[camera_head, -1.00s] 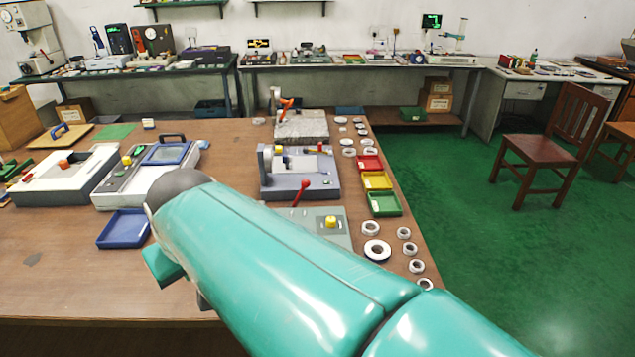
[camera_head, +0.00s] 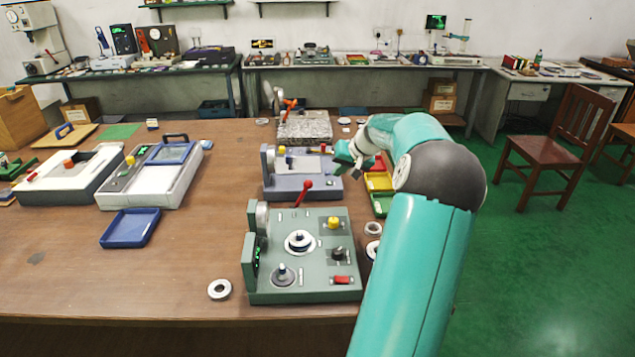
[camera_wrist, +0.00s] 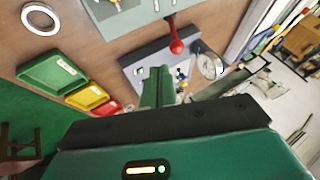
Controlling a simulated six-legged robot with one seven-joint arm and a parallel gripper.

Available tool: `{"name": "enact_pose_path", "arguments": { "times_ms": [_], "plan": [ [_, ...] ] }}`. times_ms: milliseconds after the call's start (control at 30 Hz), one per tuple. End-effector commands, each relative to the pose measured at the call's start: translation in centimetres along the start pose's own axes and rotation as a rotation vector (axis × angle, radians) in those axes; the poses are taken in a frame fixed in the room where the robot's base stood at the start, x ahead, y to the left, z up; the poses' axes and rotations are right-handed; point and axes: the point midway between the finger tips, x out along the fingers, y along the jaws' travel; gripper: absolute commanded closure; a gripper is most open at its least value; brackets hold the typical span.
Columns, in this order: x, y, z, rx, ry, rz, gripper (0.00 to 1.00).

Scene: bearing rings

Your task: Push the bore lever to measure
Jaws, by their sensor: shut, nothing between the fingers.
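The bore lever is a thin red lever with a red ball knob (camera_head: 307,184). It rises at the back edge of the grey-green gauge (camera_head: 316,290) and leans right in the head view. The red knob also shows in the wrist view (camera_wrist: 177,46). A ring (camera_head: 299,242) sits on the gauge's middle post. My gripper (camera_head: 343,156) is shut and empty, behind and right of the knob, above the right side of the blue-grey device (camera_head: 285,187). Its green fingers (camera_wrist: 164,90) show in the wrist view, apart from the lever. My arm hides the table's right edge.
A loose ring (camera_head: 219,289) lies left of the gauge. Red, yellow (camera_head: 379,182) and green trays stand right of the blue-grey device. A granite block (camera_head: 305,127) is behind. A blue tray (camera_head: 130,228) and a white device (camera_head: 160,180) are at left.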

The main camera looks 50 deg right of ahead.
Motion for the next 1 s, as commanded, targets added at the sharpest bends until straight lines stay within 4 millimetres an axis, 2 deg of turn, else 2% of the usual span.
{"name": "enact_pose_path", "arguments": {
  "times_ms": [33,133,567,733,1000],
  "plan": [
    [-0.1,1.6,-0.4,0.023,0.015,-0.008,1.0],
    [-0.3,3.1,-0.8,0.042,0.031,-0.015,1.0],
    [0.2,3.2,-0.8,0.043,0.031,-0.015,1.0],
    [2.5,3.2,-0.7,0.044,0.029,-0.017,1.0],
    [7.9,3.1,-0.9,0.043,0.028,-0.017,1.0]
  ]
}}
